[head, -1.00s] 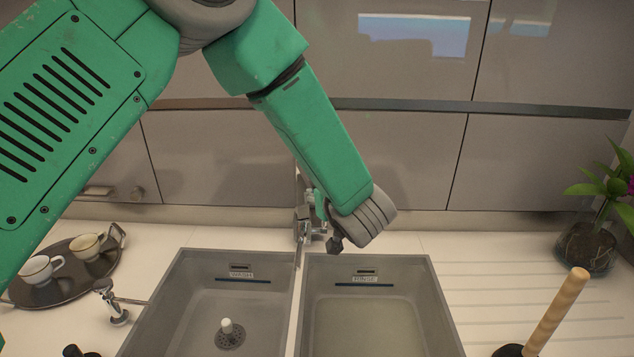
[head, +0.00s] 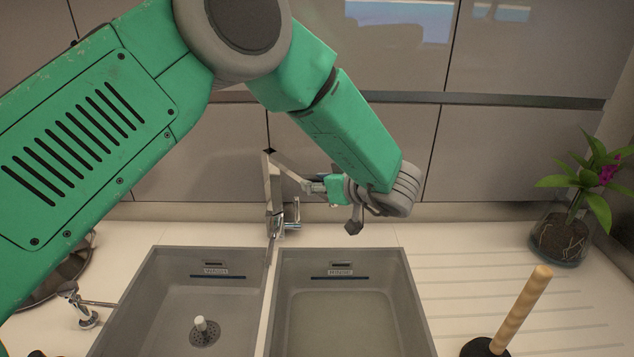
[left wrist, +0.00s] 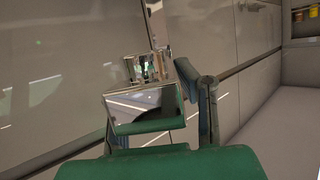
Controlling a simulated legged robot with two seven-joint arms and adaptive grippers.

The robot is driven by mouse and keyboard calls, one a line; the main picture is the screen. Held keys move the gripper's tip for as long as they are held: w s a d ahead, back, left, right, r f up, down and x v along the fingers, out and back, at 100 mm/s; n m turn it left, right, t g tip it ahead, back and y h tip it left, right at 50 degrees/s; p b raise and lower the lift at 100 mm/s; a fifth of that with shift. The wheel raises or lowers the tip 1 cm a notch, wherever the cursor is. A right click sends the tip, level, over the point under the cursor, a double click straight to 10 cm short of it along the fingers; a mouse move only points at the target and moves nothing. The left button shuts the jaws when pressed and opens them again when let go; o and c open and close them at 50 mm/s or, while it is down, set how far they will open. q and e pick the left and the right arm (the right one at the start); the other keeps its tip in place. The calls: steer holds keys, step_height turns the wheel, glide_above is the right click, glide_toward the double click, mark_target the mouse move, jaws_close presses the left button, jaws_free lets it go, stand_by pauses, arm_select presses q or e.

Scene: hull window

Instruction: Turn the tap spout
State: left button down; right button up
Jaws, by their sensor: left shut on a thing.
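The chrome tap (head: 275,205) stands behind the divider between the two sink basins. Its angular spout (head: 289,170) reaches from the top of the tap toward the right. My left gripper (head: 313,187) is shut on the spout's outer end, to the right of the tap body. In the left wrist view the chrome spout (left wrist: 142,108) sits between the fingers of my left gripper (left wrist: 160,112), with the tap body behind it. The exact finger contact is partly hidden by the spout. My right gripper is not in view.
The left basin (head: 165,300) holds a drain with a white plug (head: 201,324). The right basin (head: 405,300) looks empty. A wooden-handled plunger (head: 525,305) and a potted plant (head: 565,235) stand at right. A small chrome fitting (head: 85,315) is at left. Cabinets back the counter.

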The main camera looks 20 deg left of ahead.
arm_select(q)
steer(key=shift+w+r, duration=0.2)
steer(key=c, duration=1.2)
jaws_free()
steer(key=shift+w+d+f, duration=0.1)
steer(key=shift+w+f, duration=0.05)
steer(key=shift+w, duration=0.05)
steer(key=v, duration=1.2)
steer(key=shift+d+f, duration=0.2)
